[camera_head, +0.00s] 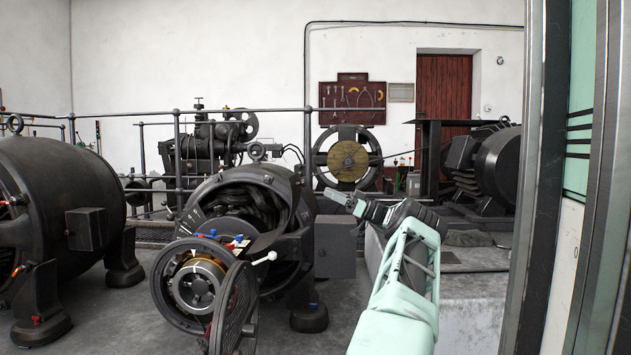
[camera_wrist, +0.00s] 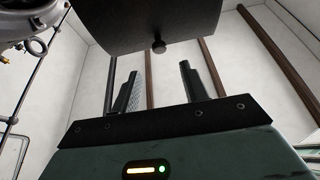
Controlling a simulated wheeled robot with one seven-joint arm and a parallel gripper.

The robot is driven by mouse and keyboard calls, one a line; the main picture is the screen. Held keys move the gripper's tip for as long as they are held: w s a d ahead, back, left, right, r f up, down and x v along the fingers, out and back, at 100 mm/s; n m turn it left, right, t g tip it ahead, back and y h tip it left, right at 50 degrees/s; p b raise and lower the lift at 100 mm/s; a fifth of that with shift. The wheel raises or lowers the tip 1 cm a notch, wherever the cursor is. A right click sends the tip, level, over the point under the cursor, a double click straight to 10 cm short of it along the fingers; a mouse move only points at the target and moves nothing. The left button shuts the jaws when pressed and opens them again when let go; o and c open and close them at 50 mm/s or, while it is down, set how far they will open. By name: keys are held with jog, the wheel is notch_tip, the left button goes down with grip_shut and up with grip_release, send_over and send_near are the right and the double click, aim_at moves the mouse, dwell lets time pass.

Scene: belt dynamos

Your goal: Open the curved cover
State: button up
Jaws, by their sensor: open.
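A dark curved panel (camera_wrist: 150,18) with a small round knob (camera_wrist: 158,47) on its lower edge hangs across the top of the wrist view; it looks like the curved cover. My gripper (camera_wrist: 157,78) is open, its two fingers apart and nothing between them. The knob lies beyond the fingertips, roughly in line with the gap, and does not appear to touch them. In the head view my gripper (camera_head: 337,195) is beside the right side of the middle dynamo (camera_head: 305,205). I cannot clearly pick out the cover there.
A dark box (camera_head: 335,247) projects from the dynamo below my gripper. Metal railings (camera_head: 178,165) run behind. Another dynamo (camera_head: 65,190) stands left. A grey post (camera_head: 540,180) blocks the right side.

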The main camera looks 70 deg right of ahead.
jog(key=p+v, duration=0.2)
jog(key=v, duration=0.5)
jog(key=shift+s, duration=0.25)
jog(key=shift+d, duration=0.1)
